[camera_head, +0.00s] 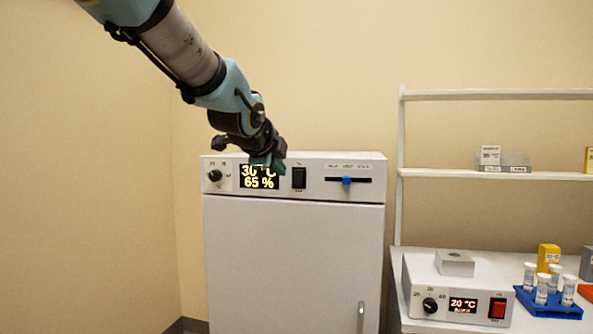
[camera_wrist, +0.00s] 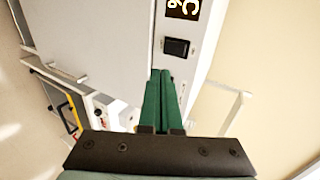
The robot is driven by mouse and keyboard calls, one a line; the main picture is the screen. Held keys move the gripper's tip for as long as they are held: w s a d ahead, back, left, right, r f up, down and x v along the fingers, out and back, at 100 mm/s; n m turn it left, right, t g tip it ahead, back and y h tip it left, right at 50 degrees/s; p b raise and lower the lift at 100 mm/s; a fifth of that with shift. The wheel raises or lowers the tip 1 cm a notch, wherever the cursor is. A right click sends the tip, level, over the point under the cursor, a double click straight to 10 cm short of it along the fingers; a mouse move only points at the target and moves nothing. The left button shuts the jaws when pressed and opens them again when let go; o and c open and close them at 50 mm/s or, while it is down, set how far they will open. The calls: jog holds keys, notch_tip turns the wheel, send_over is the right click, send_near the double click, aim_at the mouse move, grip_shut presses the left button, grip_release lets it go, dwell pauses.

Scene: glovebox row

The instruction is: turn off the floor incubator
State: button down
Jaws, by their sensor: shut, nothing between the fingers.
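The floor incubator (camera_head: 290,250) is a tall white cabinet in the middle of the head view. Its top panel has a black knob (camera_head: 214,176), a lit display (camera_head: 259,178) reading 30 °C and 65 %, a black rocker switch (camera_head: 299,178) and a slider with a blue handle (camera_head: 347,181). My gripper (camera_head: 276,165) is in front of the panel, left of the switch, partly covering the display. In the wrist view the green fingers (camera_wrist: 160,75) are shut and empty, with the switch (camera_wrist: 176,47) just beyond their tips. I cannot tell whether they touch the panel.
A bench at right holds a small white device (camera_head: 458,290) with a 20 °C display and a red switch (camera_head: 497,308). A blue rack (camera_head: 550,306) of vials stands beside it. White shelves (camera_head: 495,173) rise behind. The wall left of the incubator is clear.

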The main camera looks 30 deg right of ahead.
jog(key=shift+f, duration=0.1)
dwell(0.3)
jog(key=b, duration=0.6)
send_near(293, 183)
jog(key=d+f, duration=0.1)
jog(key=w+d+f, duration=0.1)
jog(key=d+f, duration=0.1)
jog(key=shift+w+d+f, duration=0.35)
jog(key=shift+w+d, duration=0.05)
jog(key=shift+w+d+f, duration=0.1)
jog(key=shift+w+d, duration=0.45)
jog(key=shift+w, duration=0.1)
jog(key=shift+f, duration=0.1)
